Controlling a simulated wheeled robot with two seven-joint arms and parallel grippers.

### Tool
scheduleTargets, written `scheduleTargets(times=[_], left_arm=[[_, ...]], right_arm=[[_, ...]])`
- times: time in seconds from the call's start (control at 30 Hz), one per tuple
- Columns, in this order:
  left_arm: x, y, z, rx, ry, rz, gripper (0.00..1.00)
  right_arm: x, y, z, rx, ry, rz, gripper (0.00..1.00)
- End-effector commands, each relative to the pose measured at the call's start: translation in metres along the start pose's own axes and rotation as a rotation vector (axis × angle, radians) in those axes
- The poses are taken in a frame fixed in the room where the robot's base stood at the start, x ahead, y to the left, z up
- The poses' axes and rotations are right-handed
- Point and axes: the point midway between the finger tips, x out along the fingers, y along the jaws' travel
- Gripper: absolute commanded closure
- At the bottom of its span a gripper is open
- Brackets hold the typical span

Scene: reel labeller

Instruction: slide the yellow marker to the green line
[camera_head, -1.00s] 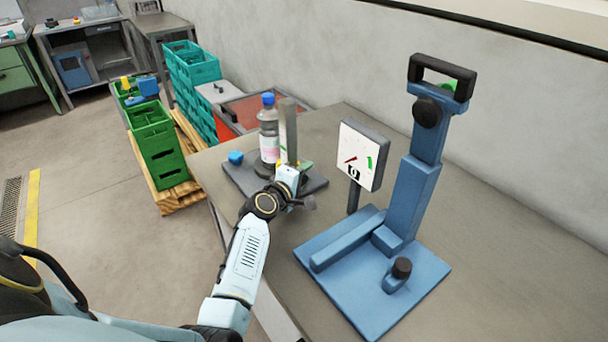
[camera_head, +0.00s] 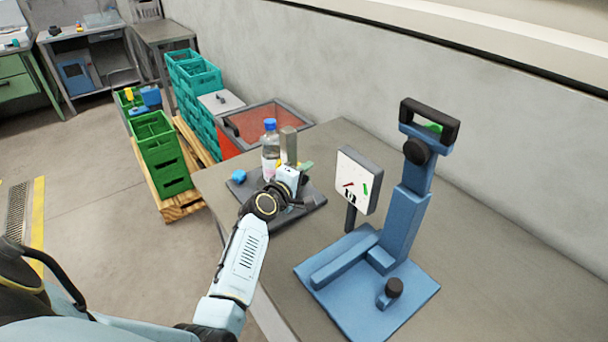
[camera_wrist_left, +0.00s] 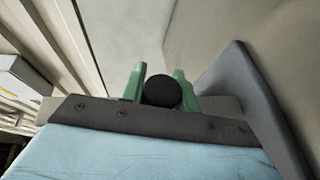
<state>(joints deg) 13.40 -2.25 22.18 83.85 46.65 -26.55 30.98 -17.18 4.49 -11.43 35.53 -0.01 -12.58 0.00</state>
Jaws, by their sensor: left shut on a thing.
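My left gripper (camera_head: 289,178) is at the grey post (camera_head: 288,147) on a dark base plate. In the left wrist view its green fingers (camera_wrist_left: 160,84) are shut on a black round knob (camera_wrist_left: 162,91). A small yellow patch (camera_head: 279,164), perhaps the yellow marker, shows beside the post just behind the gripper, mostly hidden. A white dial panel (camera_head: 353,179) carries a red mark and a green line (camera_head: 365,189). My right gripper is not in view.
A blue stand (camera_head: 400,215) with a black handle fills the right of the table. Green crates (camera_head: 163,160) stand on a pallet at left.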

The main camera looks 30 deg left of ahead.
Motion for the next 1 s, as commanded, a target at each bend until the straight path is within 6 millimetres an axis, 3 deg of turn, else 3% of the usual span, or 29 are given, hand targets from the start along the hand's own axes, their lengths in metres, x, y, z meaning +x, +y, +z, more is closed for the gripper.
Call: scheduleTargets(times=[0.1, 0.13, 0.27, 0.67, 0.77, 1.0], left_arm=[[0.000, -0.002, 0.000, -0.002, -0.001, -0.002, 1.00], [0.000, -0.002, 0.000, -0.002, -0.001, -0.002, 0.66], [0.000, -0.002, 0.000, -0.001, 0.000, -0.002, 0.49], [-0.006, -0.002, 0.000, -0.001, 0.000, -0.002, 0.48], [-0.018, -0.002, 0.000, 0.000, 0.000, -0.003, 0.48], [-0.068, -0.002, 0.000, 0.001, 0.002, -0.004, 0.48]], right_arm=[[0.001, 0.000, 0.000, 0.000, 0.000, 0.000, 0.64], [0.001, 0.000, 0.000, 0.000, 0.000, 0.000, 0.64], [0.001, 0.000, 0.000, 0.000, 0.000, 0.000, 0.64], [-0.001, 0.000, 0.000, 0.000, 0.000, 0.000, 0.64], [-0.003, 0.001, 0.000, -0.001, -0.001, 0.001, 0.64], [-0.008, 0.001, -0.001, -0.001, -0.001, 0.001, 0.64]])
